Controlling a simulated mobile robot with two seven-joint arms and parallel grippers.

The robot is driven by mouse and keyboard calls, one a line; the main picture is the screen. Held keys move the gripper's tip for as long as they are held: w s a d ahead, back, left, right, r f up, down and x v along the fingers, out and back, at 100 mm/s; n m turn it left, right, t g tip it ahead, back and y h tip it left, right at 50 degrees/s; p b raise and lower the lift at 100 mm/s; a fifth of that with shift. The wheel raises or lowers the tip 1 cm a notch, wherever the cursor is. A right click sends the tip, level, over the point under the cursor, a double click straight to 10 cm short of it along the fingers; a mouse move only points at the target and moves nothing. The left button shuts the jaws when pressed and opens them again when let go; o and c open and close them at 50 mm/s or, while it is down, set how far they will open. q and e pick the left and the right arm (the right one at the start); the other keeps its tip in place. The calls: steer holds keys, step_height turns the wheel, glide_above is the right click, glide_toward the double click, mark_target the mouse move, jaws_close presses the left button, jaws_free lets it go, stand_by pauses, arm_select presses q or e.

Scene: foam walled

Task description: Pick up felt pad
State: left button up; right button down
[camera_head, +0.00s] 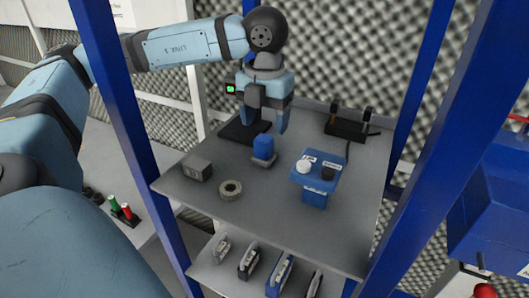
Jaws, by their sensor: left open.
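A dark, flat, square pad (233,131) lies on the grey shelf toward the back left. It looks like the felt pad, though its material is hard to tell. My left gripper (266,130) points down at the pad's right side, with its fingers apart and nothing visible between them. The gripper hides part of the pad. I cannot tell whether the fingertips touch it. My right gripper is not in view.
A blue-topped object (263,147) stands just in front of the gripper. A grey box (197,169), a ring-shaped roll (230,189), a blue stand (316,178) and a black rack (346,129) share the shelf. Blue posts (116,100) frame it.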

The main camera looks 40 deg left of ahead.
mark_target(264, 137)
arm_select(q)
steer(key=f+b, duration=0.1)
steer(key=f, duration=0.3)
steer(key=shift+a, duration=0.2)
steer(key=shift+w+f+b, duration=0.1)
steer(key=shift+f+b, duration=0.3)
steer(key=shift+f, duration=0.15)
steer(key=shift+r, duration=0.1)
steer(key=shift+c, duration=0.7)
steer(key=c, duration=0.9)
steer(key=shift+c, duration=0.2)
step_height(264, 137, up, 18)
steer(key=p, duration=0.8)
